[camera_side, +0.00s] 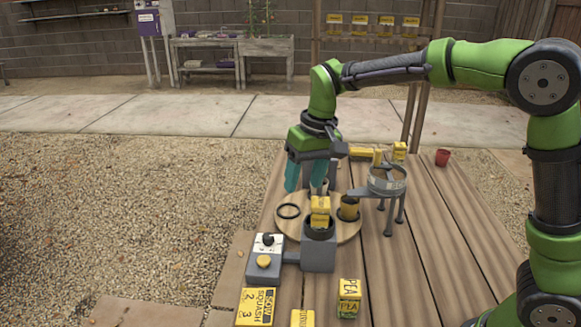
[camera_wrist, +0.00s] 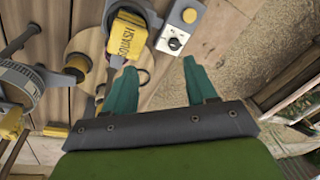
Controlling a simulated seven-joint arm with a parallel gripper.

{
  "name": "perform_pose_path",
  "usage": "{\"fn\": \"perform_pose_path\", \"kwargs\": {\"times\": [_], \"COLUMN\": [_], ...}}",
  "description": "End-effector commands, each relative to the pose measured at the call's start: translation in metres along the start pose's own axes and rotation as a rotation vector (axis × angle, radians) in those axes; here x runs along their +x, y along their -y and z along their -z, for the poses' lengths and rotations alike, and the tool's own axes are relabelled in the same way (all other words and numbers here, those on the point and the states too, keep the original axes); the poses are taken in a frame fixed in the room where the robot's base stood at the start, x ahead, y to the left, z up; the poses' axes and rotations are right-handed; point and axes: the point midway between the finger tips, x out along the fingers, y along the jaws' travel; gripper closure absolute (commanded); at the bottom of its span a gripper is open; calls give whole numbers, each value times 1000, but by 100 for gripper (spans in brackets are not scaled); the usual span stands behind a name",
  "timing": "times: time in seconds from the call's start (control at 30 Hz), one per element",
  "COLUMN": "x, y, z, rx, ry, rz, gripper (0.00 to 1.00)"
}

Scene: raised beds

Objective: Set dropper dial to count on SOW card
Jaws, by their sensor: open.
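The dropper (camera_side: 318,257) is a grey box with a side panel (camera_side: 277,243) on its left. A yellow squash packet (camera_side: 320,210) sits in its top; SQUASH is readable on it in the wrist view (camera_wrist: 127,38). The panel carries a small dark dial (camera_side: 267,240) on a white plate, also in the wrist view (camera_wrist: 175,43); its setting is too small to read. The yellow SOW card (camera_side: 256,306) lies in front, showing SQUASH and what look like 2 and 3. My gripper (camera_side: 305,176) is open and empty above the board, behind the dial and apart from it.
A yellow knob (camera_side: 264,262) sits beside the dial. A round wooden board (camera_side: 345,230) holds a black ring (camera_side: 288,211). A sieve on legs (camera_side: 387,180) stands right.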

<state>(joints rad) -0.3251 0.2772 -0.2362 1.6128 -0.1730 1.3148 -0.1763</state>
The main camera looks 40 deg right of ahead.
Motion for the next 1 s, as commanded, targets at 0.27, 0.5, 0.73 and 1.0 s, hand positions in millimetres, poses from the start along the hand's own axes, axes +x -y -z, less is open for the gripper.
{"fn": "perform_pose_path", "kwargs": {"times": [0.27, 0.5, 0.73, 1.0], "x": [43, 22, 47, 105], "y": [42, 56, 51, 43], "z": [60, 67, 61, 54], "rx": [-121, -157, -164, -164], "ry": [100, 118, 133, 133], "rz": [-143, -142, -140, -140], "gripper": [44, 44, 44, 44]}}
